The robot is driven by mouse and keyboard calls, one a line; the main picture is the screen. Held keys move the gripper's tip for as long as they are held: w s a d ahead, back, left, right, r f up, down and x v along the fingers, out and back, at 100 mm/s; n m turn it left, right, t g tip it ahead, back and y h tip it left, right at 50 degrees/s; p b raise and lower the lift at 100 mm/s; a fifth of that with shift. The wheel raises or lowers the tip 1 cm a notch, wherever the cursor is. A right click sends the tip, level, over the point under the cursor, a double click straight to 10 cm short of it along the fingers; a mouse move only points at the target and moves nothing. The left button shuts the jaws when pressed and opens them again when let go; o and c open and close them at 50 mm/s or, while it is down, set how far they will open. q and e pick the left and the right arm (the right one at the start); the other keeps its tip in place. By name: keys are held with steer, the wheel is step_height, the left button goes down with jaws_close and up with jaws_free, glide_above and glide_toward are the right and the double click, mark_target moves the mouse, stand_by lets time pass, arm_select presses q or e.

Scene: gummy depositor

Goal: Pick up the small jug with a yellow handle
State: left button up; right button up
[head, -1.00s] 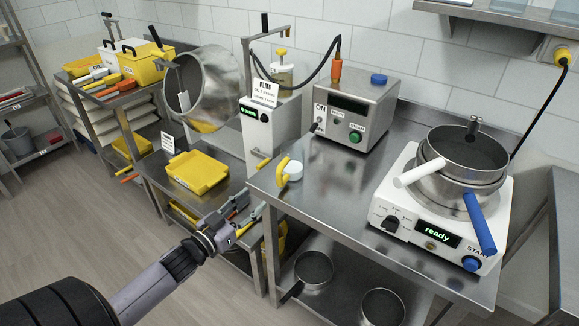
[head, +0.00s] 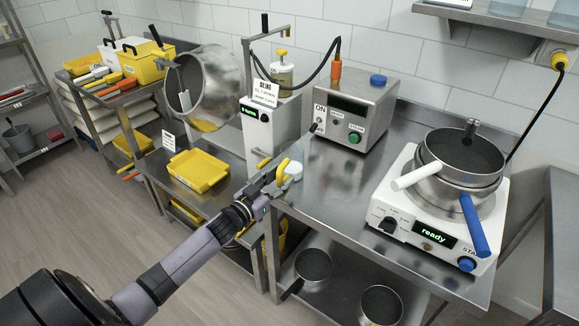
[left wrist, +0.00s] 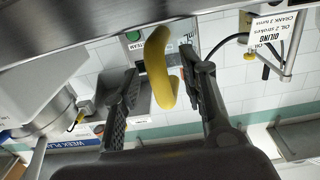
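My left gripper (head: 270,174) is at the jug's handle side, at about table height, and partly overlaps the jug in the head view. In the left wrist view my left gripper (left wrist: 160,78) is open, with the yellow handle (left wrist: 157,68) between its two fingers. Gaps show on both sides of the handle, wider on the left. My right gripper is not in view.
On the same table stand a grey control box (head: 357,108) and a white hotplate (head: 400,211) with pots, a white handle and a blue handle. A lower bench at left holds a yellow tray (head: 199,171) and a tilted steel drum (head: 218,85). The table's front middle is clear.

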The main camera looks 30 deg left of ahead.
arm_select(q)
steer(key=shift+w, duration=0.2)
steer(key=shift+c, duration=0.3)
jaws_close()
stand_by(0.4)
